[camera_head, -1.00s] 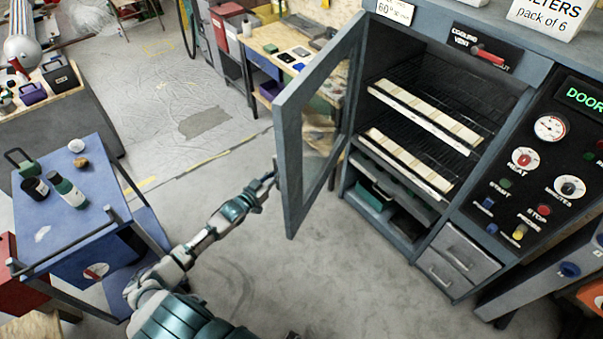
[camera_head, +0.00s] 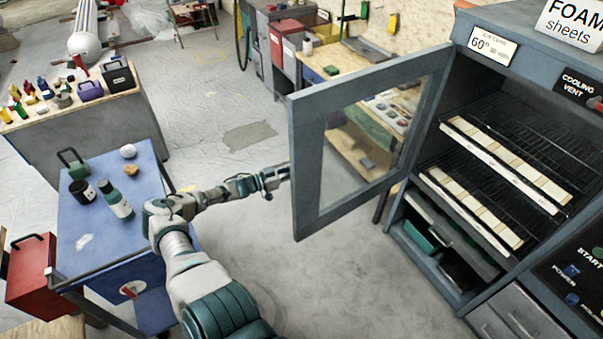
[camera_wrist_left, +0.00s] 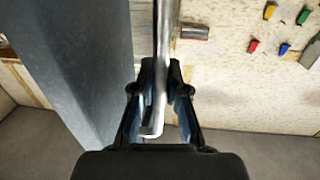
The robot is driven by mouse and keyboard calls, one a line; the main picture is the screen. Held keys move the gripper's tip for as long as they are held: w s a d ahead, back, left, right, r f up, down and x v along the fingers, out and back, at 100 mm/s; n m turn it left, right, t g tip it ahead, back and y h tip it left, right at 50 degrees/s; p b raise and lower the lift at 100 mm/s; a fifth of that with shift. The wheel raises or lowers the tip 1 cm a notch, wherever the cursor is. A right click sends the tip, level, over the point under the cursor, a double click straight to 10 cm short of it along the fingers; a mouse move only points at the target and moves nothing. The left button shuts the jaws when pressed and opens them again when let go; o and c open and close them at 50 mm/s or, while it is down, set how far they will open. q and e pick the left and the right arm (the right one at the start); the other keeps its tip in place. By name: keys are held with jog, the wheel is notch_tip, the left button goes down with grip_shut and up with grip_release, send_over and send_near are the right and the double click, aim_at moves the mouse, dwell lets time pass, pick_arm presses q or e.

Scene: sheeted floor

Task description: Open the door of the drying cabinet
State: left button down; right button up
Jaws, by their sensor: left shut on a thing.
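The drying cabinet (camera_head: 428,255) stands at the right with its interior exposed. Its grey-blue framed door (camera_head: 306,170) with a glass window stands wide open, swung out to the left of the cabinet. My left gripper (camera_head: 283,174) is at the door's free edge. In the left wrist view the gripper (camera_wrist_left: 160,95) is shut on the metal bar handle (camera_wrist_left: 163,45), with a finger on each side. The door (camera_wrist_left: 80,60) shows as a grey slab just left of the fingers. My right gripper is not in view.
Wire racks with pale strips (camera_head: 505,160) fill the cabinet. A blue cart (camera_head: 100,235) with bottles stands at the left, close to my left arm. A workbench (camera_head: 350,70) is behind the door. Bare floor (camera_head: 300,285) lies below the door.

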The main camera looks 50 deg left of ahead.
pick_arm(q)
jog(key=shift+w+a+f, duration=0.1)
jog(key=shift+w+a, duration=0.05)
jog(key=shift+a, duration=0.45)
jog(key=shift+w+a, duration=0.1)
jog(key=shift+a, duration=0.45)
jog(key=c, duration=1.5)
grip_release()
jog(key=shift+f, duration=0.1)
jog(key=o, duration=0.3)
jog(key=shift+d, duration=0.1)
jog(key=shift+d+r, duration=0.25)
jog(key=shift+d, duration=0.2)
jog(key=shift+d+r, duration=0.2)
jog(key=shift+d, duration=0.25)
jog(key=shift+v, duration=5.95)
jog(key=shift+d, duration=0.1)
